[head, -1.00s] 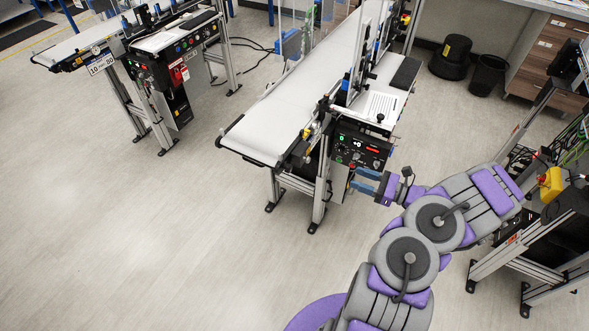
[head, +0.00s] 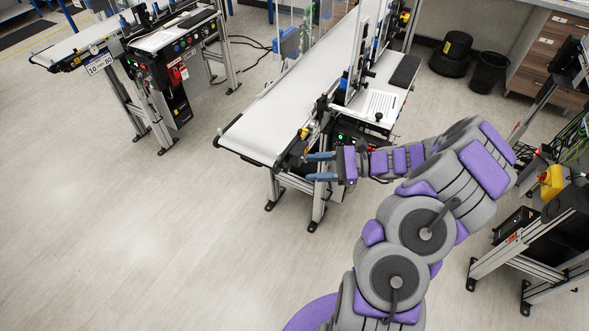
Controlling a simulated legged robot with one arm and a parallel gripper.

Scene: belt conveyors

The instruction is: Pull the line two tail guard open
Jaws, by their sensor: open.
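The near tail end of the middle conveyor (head: 262,132) has a white belt with a dark end edge. A dark bracket-like part (head: 291,158) sits at its right corner, below a small yellow piece (head: 304,133). I cannot tell for sure whether this part is the tail guard or which line this is. My gripper (head: 319,167) is open, its two blue fingers pointing left, one above the other. In the picture the fingertips lie just right of the dark part. Contact cannot be told.
Another conveyor with a control box (head: 170,70) stands at the upper left. A frame with a yellow box (head: 551,182) stands at the right. Two black bins (head: 488,73) are at the back. The floor (head: 130,230) at left front is clear.

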